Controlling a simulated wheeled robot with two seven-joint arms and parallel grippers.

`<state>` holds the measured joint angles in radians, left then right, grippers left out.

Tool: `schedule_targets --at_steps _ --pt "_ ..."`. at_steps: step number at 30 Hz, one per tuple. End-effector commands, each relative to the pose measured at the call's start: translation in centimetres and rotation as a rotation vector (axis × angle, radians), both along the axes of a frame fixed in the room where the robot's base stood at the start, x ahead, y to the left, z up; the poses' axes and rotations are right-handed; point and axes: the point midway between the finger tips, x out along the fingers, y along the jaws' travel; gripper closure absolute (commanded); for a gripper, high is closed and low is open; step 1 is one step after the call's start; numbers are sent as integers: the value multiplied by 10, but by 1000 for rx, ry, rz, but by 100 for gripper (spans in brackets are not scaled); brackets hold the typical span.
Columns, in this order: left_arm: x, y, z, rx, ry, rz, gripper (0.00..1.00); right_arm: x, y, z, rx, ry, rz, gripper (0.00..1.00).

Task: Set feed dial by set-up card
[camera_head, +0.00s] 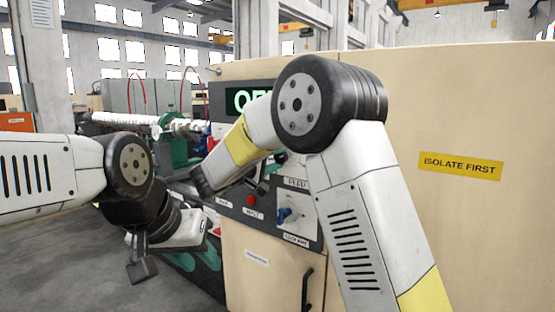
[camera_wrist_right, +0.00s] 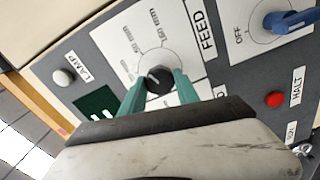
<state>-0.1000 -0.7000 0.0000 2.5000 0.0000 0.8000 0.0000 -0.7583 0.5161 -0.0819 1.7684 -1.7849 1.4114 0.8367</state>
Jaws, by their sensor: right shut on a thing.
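The feed dial (camera_wrist_right: 158,78) is a dark round knob on a white plate with millimetre marks, beside the label FEED. My right gripper (camera_wrist_right: 160,88) has its two teal fingers on either side of the dial, shut on it. In the head view my right arm hides most of the dial and fingers. The dial's pointer setting is too small to read surely. My left gripper (camera_head: 143,262) hangs low at the left, away from the panel; its finger gap is unclear. I cannot make out a set-up card surely.
On the panel are a blue rotary switch (camera_head: 288,213) near OFF, a red HALT button (camera_wrist_right: 275,99), a white LAMP button (camera_wrist_right: 63,77) and a dark green display (camera_wrist_right: 97,103). A lit sign (camera_head: 247,98) is partly hidden by my arm. A cabinet door handle (camera_head: 307,290) sits below.

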Motion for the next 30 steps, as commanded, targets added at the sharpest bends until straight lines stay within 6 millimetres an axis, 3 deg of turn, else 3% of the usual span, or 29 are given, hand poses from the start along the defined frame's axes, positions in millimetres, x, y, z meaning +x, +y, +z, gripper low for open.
schedule_targets --at_steps 15,16,19,30 --pt "0 0 0 0 0 0 64 0 1 -1 17 -10 1 100" --pt "0 0 0 0 0 0 64 0 1 -1 17 -10 1 61" --pt "0 0 0 0 0 0 64 0 1 -1 17 -10 1 41" --pt "0 0 0 0 0 0 64 -3 3 0 17 -12 1 41"
